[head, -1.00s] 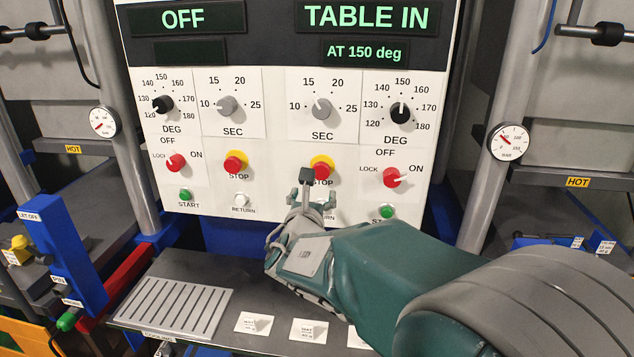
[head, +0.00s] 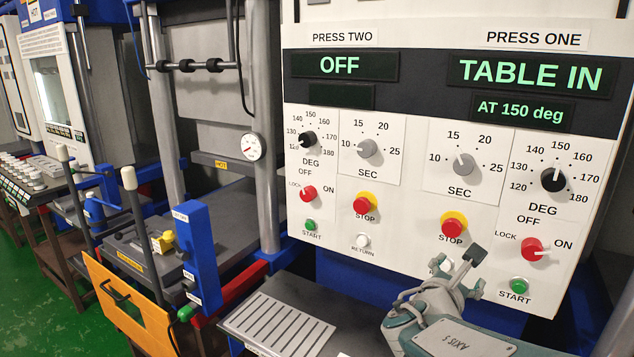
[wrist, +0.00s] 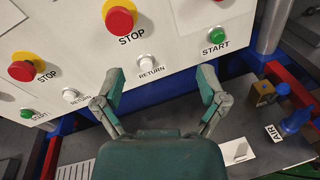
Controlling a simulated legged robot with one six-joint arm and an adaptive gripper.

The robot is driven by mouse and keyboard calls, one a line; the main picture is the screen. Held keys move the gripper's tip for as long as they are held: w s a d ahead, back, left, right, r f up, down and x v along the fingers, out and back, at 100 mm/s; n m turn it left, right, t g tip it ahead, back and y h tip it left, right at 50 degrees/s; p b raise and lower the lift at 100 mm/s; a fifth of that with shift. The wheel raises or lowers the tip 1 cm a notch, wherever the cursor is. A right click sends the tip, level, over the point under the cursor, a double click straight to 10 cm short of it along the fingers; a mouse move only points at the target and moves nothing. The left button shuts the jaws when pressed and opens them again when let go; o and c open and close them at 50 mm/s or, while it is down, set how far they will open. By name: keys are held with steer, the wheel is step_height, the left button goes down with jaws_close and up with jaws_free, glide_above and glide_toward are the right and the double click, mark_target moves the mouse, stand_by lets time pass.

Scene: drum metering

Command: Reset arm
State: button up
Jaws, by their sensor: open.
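My gripper (head: 462,275) is in front of the lower part of the white control panel (head: 420,205), near the press one side. In the wrist view my gripper (wrist: 160,88) has its two fingers spread apart with nothing between them. A white RETURN button (wrist: 147,61) shows beyond the gap between the fingers, under a red STOP button (wrist: 120,20). In the head view that RETURN button is partly hidden behind the gripper. The arm comes in from the bottom right.
The press one display (head: 530,75) reads TABLE IN, AT 150 deg; the press two display (head: 340,65) reads OFF. A dark shelf with a slotted plate (head: 278,322) lies below the panel. A blue post (head: 198,255) and an orange panel (head: 125,300) stand at left.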

steer(key=s+f+m+g+y, duration=0.1)
steer(key=s+f+m+g, duration=0.15)
steer(key=s+m, duration=0.4)
steer(key=s+f+m+g+y, duration=0.2)
steer(key=s+m+g, duration=0.2)
steer(key=s+m, duration=0.25)
steer(key=s+a+f+m+y, duration=0.3)
steer(key=s+a+m+y, duration=0.3)
steer(key=a+m, duration=0.5)
steer(key=a+y, duration=0.1)
steer(key=y, duration=0.1)
steer(key=shift+s+y, duration=0.3)
steer(key=shift+s, duration=0.1)
